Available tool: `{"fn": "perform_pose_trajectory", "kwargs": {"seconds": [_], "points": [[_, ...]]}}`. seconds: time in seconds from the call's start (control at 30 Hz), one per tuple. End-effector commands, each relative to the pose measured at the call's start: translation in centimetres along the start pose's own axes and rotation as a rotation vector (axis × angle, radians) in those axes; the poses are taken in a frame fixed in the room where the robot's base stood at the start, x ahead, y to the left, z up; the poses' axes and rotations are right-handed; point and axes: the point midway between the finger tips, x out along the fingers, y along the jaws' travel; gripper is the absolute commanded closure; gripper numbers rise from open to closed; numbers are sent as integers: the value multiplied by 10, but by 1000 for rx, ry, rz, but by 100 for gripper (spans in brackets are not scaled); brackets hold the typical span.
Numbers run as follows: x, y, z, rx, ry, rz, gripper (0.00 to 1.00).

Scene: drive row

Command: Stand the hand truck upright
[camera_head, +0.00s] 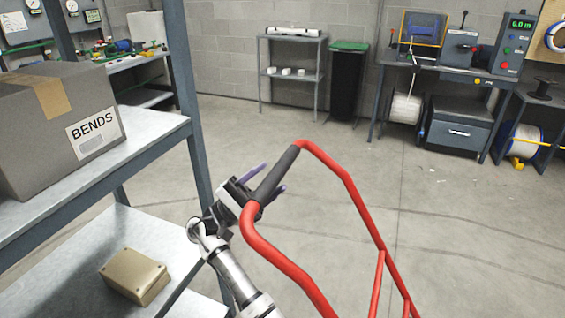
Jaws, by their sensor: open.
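The hand truck (348,190) has a red tubular frame and a black grip (277,172) across its handle. It fills the lower middle of the head view and runs out of the bottom edge, so its wheels and toe plate are hidden. It appears tilted, with the handle end raised. My gripper (270,178) is at the black grip, with one purple finger showing on each side of it. The jaws are open around or just behind the grip; I cannot tell whether they touch it.
A shelf rack (195,120) stands close on the left, holding a cardboard box (40,135) marked BENDS and a small tan box (135,277). A black bin (347,85), a small shelf (290,75) and a workbench (440,70) line the back wall. The floor between is clear.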

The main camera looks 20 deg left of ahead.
Motion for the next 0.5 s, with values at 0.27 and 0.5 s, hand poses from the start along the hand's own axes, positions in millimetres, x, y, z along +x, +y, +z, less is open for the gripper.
{"fn": "perform_pose_trajectory", "kwargs": {"seconds": [0.27,0.5], "points": [[42,1,0,0,0,0,50],[49,0,0,1,1,0,50]]}}
